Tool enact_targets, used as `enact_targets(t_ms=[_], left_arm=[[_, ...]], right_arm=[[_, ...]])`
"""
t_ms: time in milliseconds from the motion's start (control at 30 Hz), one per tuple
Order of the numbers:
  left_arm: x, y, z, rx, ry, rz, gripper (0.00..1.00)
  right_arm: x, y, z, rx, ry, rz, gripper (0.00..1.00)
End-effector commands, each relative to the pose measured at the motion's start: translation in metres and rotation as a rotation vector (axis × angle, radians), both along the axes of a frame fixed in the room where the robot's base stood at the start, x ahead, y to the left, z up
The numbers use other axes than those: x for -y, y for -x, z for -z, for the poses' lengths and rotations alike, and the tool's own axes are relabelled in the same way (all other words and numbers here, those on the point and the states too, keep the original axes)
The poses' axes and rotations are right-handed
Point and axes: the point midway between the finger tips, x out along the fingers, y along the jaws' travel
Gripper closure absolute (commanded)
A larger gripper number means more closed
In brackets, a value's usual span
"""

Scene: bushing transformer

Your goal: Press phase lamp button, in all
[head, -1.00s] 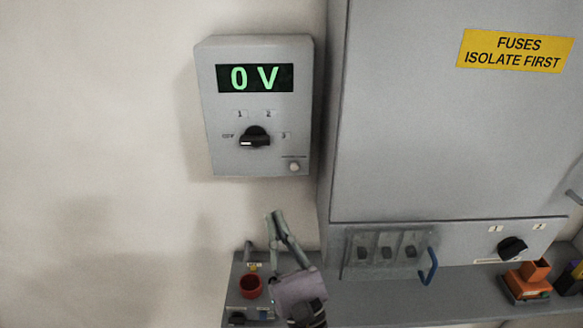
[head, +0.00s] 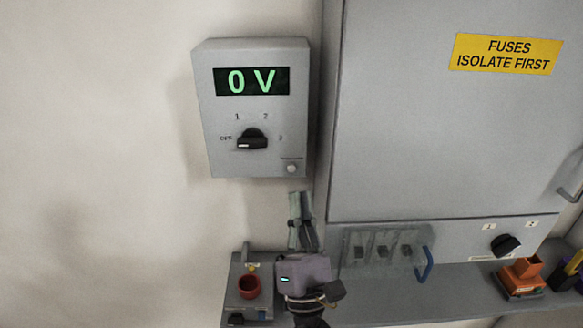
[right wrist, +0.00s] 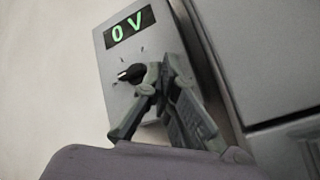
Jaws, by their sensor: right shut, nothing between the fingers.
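The phase lamp button (head: 291,168) is a small round pale button at the lower right of the grey voltmeter box (head: 215,150), under a small label. The box display (head: 252,81) reads 0 V, and its black selector knob (head: 252,140) points left to OFF. My right gripper (head: 300,196) is shut and empty, pointing up just below the button and apart from it in the head view. In the right wrist view the fingertips (right wrist: 163,70) cover the box's lower right area, and the button is hidden there. My left gripper is not in view.
A grey cabinet (head: 430,140) stands close on the right, with a clear cover over several switches (head: 384,250) and a blue handle (head: 424,264). A shelf (head: 380,300) below carries a red round button (head: 249,287) and an orange block (head: 521,279). The wall at left is clear.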

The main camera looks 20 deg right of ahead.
Motion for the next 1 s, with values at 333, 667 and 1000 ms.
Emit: enact_targets(t_ms=[333,667,1000], left_arm=[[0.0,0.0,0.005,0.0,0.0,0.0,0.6],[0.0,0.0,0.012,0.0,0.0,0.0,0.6],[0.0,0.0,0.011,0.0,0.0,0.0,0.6]], right_arm=[[0.013,-0.046,0.003,0.001,0.001,0.001,1.0],[0.018,-0.063,0.0,0.0,0.0,0.0,1.0],[0.018,-0.063,0.0,0.0,-0.001,0.001,1.0]])
